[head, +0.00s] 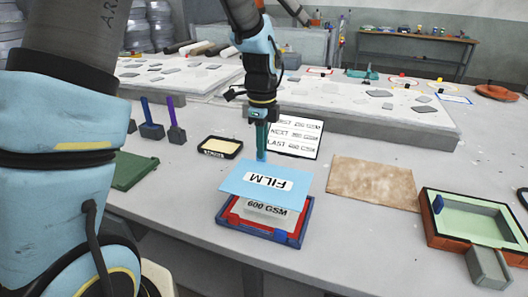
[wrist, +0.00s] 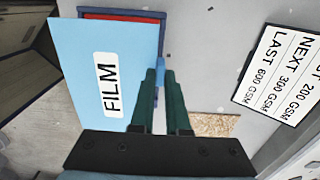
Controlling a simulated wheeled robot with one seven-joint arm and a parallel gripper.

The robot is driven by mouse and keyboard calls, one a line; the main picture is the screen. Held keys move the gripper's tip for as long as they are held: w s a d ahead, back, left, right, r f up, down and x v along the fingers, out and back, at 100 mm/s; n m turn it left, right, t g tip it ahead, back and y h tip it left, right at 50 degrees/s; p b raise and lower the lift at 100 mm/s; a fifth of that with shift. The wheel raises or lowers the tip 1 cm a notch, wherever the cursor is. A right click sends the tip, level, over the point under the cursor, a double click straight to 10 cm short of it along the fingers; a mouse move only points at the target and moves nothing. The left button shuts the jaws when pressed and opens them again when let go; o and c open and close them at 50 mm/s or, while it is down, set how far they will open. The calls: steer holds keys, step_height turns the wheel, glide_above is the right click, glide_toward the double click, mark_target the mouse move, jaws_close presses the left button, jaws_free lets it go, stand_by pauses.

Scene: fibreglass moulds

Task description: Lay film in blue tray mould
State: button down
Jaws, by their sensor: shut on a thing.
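The film (head: 240,182) is a light blue sheet with a white FILM label. It also shows in the wrist view (wrist: 85,50). My gripper (head: 262,157) is shut on the film's back edge and holds it over the blue tray mould (head: 290,238). In the wrist view my gripper (wrist: 160,68) points at the sheet's edge. The mould has a blue rim and red inside, with a whitish piece marked 600 GSM (head: 268,214) in it. The film hides the mould's back left part. I cannot tell whether the film touches the mould.
A sign (head: 294,138) listing GSM steps stands behind. A tan fibre mat (head: 375,183) lies to the right, with a red-walled green mould (head: 438,232) beyond it. A small black tray (head: 220,147) and a green mould (head: 132,170) are to the left. Bench between is clear.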

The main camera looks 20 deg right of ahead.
mark_target(262, 161)
steer(key=shift+r+p, duration=0.1)
steer(key=shift+p, duration=0.2)
steer(key=shift+f+b, duration=1.85)
steer(key=shift+f, duration=1.65)
steer(key=shift+f, duration=0.6)
steer(key=shift+f, duration=0.3)
steer(key=c, duration=0.8)
jaws_free()
steer(key=shift+c, duration=0.2)
